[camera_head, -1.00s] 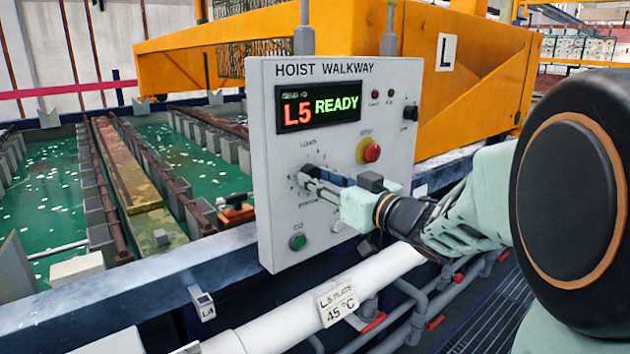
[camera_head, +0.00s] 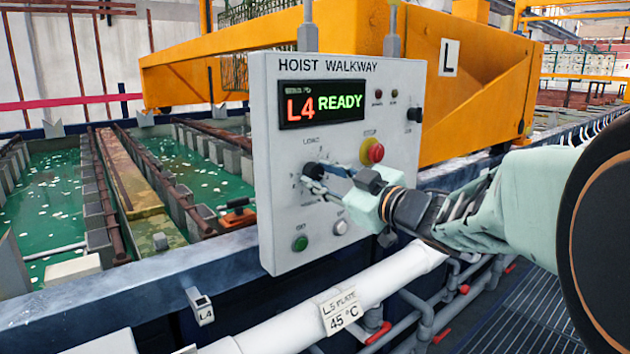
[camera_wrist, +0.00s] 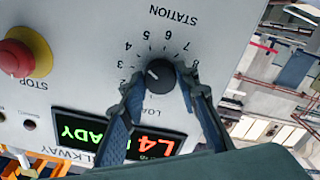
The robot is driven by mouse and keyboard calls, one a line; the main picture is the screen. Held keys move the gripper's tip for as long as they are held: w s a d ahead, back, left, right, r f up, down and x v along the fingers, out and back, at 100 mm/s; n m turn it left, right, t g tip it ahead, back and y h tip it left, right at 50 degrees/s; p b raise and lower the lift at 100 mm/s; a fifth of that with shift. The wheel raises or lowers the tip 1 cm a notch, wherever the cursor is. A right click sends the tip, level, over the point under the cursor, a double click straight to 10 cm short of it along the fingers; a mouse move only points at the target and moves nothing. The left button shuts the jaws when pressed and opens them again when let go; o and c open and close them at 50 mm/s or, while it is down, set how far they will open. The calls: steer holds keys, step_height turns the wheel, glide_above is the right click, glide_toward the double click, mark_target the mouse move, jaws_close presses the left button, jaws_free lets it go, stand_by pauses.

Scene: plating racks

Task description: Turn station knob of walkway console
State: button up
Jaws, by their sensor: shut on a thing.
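The walkway console (camera_head: 345,240) is a grey panel labelled HOIST WALKWAY. Its display (camera_head: 320,104) reads L4 READY. The station knob (camera_wrist: 160,75) is black and round, with a numbered dial around it, a STATION label above and a light pointer mark in the wrist view. In the head view the knob (camera_head: 312,170) is partly covered by my fingers. My gripper (camera_wrist: 160,88) is shut on the knob, with one blue-grey finger on each side. In the head view my gripper (camera_head: 325,180) reaches in from the right, tilted.
A red stop button (camera_head: 375,152) sits above my gripper. A green button (camera_head: 300,243) and a white button (camera_head: 341,227) are below. A white pipe (camera_head: 385,280) runs under the console. Green tanks (camera_head: 55,210) lie left, an orange hoist (camera_head: 330,45) behind.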

mark_target(312, 125)
stand_by(0.3)
steer(key=o, duration=1.2)
steer(key=shift+c, duration=0.2)
steer(key=shift+r, duration=0.1)
step_height(312, 125, up, 10)
steer(key=shift+f, duration=0.1)
